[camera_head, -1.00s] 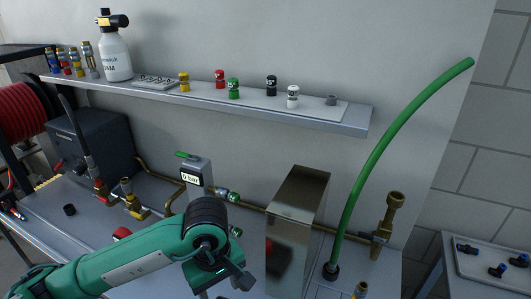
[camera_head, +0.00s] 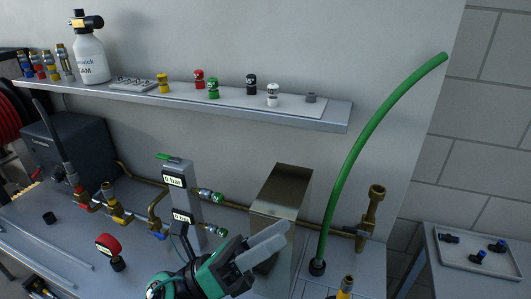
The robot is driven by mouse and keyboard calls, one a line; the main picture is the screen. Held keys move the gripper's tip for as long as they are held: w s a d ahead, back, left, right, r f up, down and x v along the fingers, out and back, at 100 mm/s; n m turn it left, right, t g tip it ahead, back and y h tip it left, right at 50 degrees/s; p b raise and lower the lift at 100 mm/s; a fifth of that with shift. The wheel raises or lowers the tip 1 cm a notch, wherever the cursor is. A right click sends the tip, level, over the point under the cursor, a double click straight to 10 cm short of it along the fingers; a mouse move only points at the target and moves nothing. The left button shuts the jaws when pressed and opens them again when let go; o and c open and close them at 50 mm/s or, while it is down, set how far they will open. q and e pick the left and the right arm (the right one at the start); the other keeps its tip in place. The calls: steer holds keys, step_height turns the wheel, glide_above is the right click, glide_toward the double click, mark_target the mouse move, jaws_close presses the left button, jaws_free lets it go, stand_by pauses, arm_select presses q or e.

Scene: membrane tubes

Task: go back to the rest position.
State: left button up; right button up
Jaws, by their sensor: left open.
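My left gripper (camera_head: 270,243) is at the lower middle, with its green and black wrist below it. Its pale grey fingers point up and to the right, in front of the steel box (camera_head: 283,190). I see nothing held between them. The fingers overlap the box's lower part in the picture; I cannot tell whether they touch it. My right gripper is not in view.
A grey post (camera_head: 181,205) with two "0 bar" displays stands left of the box. A green hose (camera_head: 372,130) rises at right. A shelf (camera_head: 330,117) holds coloured caps and a spray bottle (camera_head: 90,55).

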arm_select(q)
steer(key=w+a+f+n+t+y, duration=0.35)
steer(key=a+n+t+y, duration=0.35)
steer(key=n, duration=0.5)
steer(key=w+a+f+n+t+y, duration=0.2)
steer(key=w+a+n+t+y, duration=0.25)
steer(key=n+t+y, duration=0.65)
steer(key=a+f+n+g+y, duration=0.3)
steer(key=a+f+n+g, duration=0.15)
steer(key=f+n, duration=0.3)
steer(key=a+f+n+g+y, duration=0.35)
steer(key=a+f+n, duration=0.2)
steer(key=f, duration=0.25)
steer(key=s+a+f+n+g, duration=0.2)
steer(key=s+f+n+g, duration=0.4)
steer(key=s+f+g, duration=0.9)
steer(key=s+f+t, duration=0.1)
steer(key=s+f, duration=0.2)
steer(key=f, duration=1.3)
steer(key=s+f+t, duration=0.1)
steer(key=s+f, duration=0.1)
steer(key=f, duration=1.5)
steer(key=s+a+f, duration=0.1)
steer(key=s+f, duration=0.8)
steer(key=s+a+f+g, duration=0.1)
steer(key=s+a+f, duration=0.1)
steer(key=s+f, duration=0.8)
steer(key=shift+s+a, duration=0.15)
steer(key=shift+a, duration=0.1)
